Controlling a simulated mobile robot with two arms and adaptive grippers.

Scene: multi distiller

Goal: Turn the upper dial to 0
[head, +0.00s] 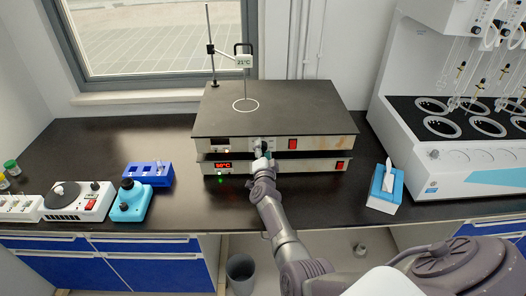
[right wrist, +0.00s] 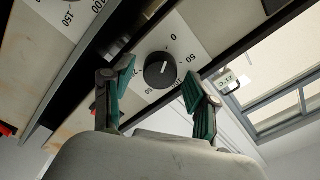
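The upper dial (right wrist: 159,69) is a round black knob on a white scale plate in the right wrist view. The mark 0 is at its top right and other numbers run around it. A small white mark shows on the knob; its exact setting is hard to read. The upper hot plate (head: 325,143) carries it, at the middle of its front. My right gripper (right wrist: 158,88) is open, with its green-padded fingers on either side of the dial and a visible gap to it. In the head view the right gripper (head: 263,155) partly covers the dial area. My left gripper is not in view.
The lower hot plate (head: 310,167), with a red lit display, sits directly under; part of its scale (right wrist: 75,18) shows in the wrist view. A stand (head: 212,50) rises behind. A blue tissue box (head: 385,188) and distiller (head: 450,165) stand right, small devices (head: 130,200) left.

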